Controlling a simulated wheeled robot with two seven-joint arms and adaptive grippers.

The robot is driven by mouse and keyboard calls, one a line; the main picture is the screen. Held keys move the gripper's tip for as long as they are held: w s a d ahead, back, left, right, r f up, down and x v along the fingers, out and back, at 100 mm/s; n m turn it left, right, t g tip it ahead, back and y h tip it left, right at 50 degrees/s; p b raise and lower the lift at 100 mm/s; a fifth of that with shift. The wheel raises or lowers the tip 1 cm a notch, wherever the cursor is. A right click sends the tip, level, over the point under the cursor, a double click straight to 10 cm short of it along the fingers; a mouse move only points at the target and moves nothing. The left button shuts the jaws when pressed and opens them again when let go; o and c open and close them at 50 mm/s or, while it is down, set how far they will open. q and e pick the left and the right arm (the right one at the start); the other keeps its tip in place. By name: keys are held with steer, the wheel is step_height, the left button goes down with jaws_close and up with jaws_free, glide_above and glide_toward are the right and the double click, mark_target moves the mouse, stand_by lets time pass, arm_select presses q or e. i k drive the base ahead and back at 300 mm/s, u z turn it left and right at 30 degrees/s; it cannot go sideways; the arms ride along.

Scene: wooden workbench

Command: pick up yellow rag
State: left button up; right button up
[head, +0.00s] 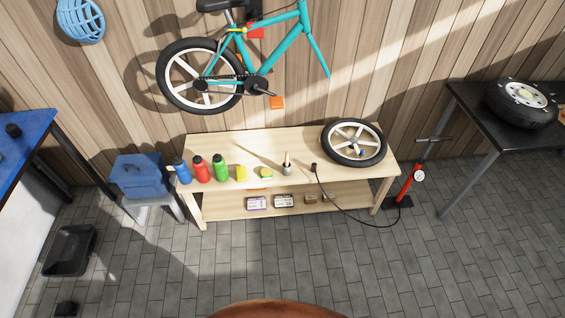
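A small plain yellow item (241,173) sits near the front edge of the wooden workbench (290,148), just right of a green bottle (220,168). It looks like the yellow rag, but it is too small to be sure. A second small item, yellow with green (266,173), lies just to its right, apart from it. Neither of my grippers is in view, and nothing touches the yellow item.
Red (202,170) and blue (182,171) bottles stand left of the green one. A brush in a small holder (287,167) and a wheel (354,142) are to the right. A red pump (406,185) stands beside the bench. The tiled floor (240,255) in front is clear.

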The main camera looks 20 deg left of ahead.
mark_target(241, 171)
steer(key=z, duration=0.35)
steer(key=i, duration=1.6)
steer(key=u, duration=0.65)
